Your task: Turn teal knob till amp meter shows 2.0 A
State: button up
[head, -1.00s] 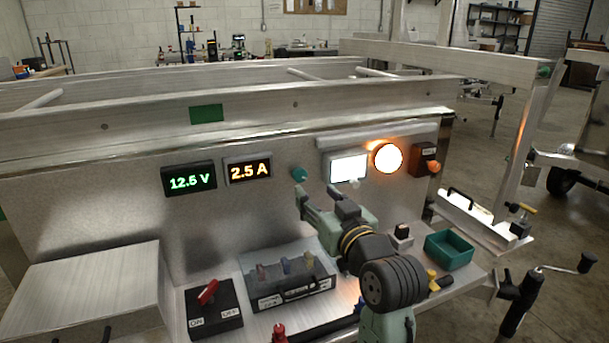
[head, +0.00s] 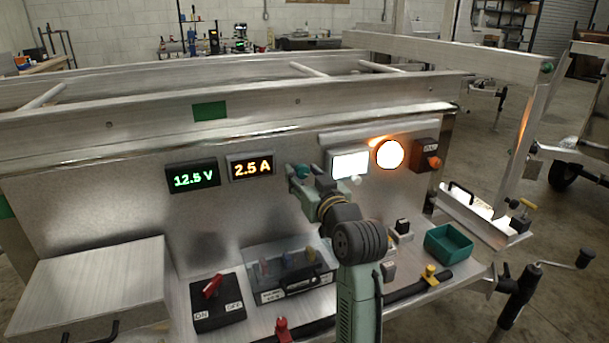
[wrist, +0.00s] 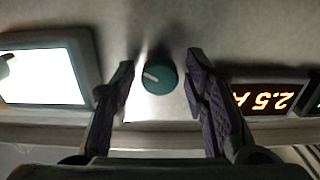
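The teal knob (wrist: 159,74) sits on the metal panel, with a pale pointer mark on its face. It also shows in the head view (head: 303,171), partly hidden by my gripper. My gripper (wrist: 160,85) is open, with one finger on each side of the knob and a visible gap on both sides. In the head view my gripper (head: 302,178) is up at the panel by the knob. The amp meter (head: 252,167) reads 2.5 A in orange; it appears upside down in the wrist view (wrist: 265,99).
A green 12.5 V display (head: 193,177) is left of the amp meter. A bright white screen (head: 348,162) and a glowing orange lamp (head: 390,154) are to the right of the knob. Below are a red-handled switch (head: 213,286), a grey box (head: 290,272) and a green tray (head: 452,246).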

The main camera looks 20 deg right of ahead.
grip_shut()
jog(key=shift+f+n+b, duration=0.1)
jog(key=shift+n+b, duration=0.2)
jog(key=shift+b, duration=0.2)
jog(key=n+b, duration=0.2)
jog(key=b, duration=0.1)
jog(key=shift+f+n, duration=0.15)
jog(key=shift+n, duration=0.25)
jog(key=n+b, duration=0.4)
jog(key=n, duration=0.1)
jog(key=shift+r, duration=0.2)
jog(key=shift+n+b, duration=0.3)
jog(key=shift+b, duration=0.05)
jog(key=shift+o, duration=1)
grip_release()
jog(key=shift+r, duration=0.1)
